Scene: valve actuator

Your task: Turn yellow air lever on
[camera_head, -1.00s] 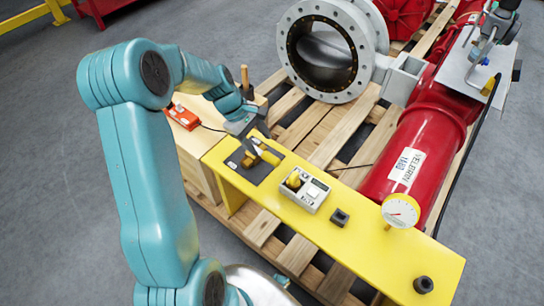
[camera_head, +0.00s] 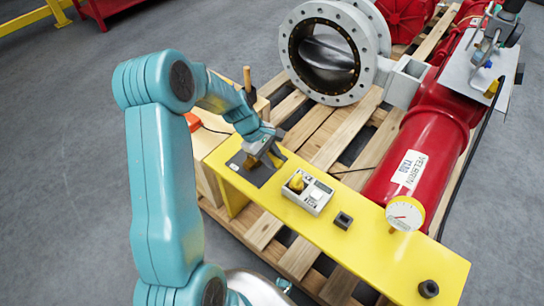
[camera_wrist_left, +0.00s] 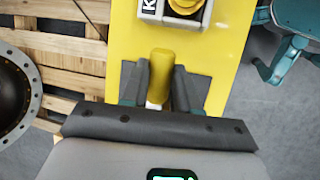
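The yellow air lever (camera_wrist_left: 161,72) stands on a dark grey square plate (camera_head: 238,163) at the left end of the yellow panel. My left gripper (camera_head: 262,156) is over this plate in the head view and partly hides the lever. In the left wrist view, the left gripper's two fingers (camera_wrist_left: 160,82) stand apart, one on each side of the lever. Contact with the lever is not clear. My right gripper is not in view.
The yellow panel (camera_head: 375,252) also carries a grey box with a yellow knob (camera_head: 308,192), a small black block (camera_head: 343,220) and a round gauge (camera_head: 404,214). A red cylinder (camera_head: 400,180) and a grey flanged valve (camera_head: 290,50) stand behind on the wooden pallet (camera_head: 330,140).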

